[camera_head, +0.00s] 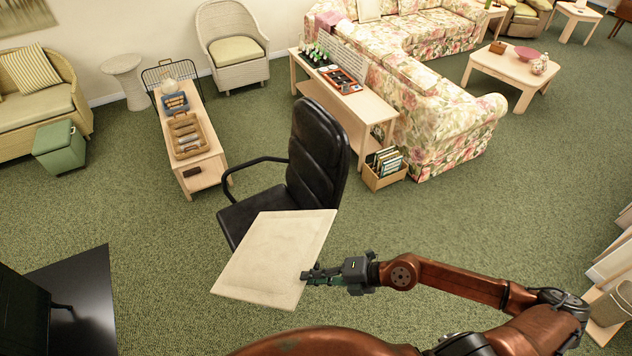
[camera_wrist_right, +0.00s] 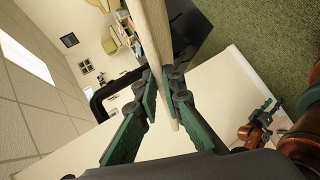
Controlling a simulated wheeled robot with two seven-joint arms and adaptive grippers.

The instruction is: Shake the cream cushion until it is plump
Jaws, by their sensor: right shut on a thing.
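The cream cushion (camera_head: 275,252) is flat and square, held out in front of the black office chair in the head view. My right gripper (camera_head: 312,276) is shut on its near right edge. In the right wrist view the cushion (camera_wrist_right: 152,45) shows edge-on as a cream strip between the two green fingers of the right gripper (camera_wrist_right: 164,92). The cushion hides part of the chair seat; I cannot tell whether it touches the chair. Another gripper of mine, seemingly the left (camera_wrist_right: 265,118), shows small at the right of the wrist view. Its jaw opening is unclear.
The black office chair (camera_head: 318,160) stands just behind the cushion. A low wooden bench (camera_head: 205,168) with baskets and a wooden table (camera_head: 345,108) stand further back. A black panel (camera_head: 85,300) is at lower left. Green carpet lies open on the right.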

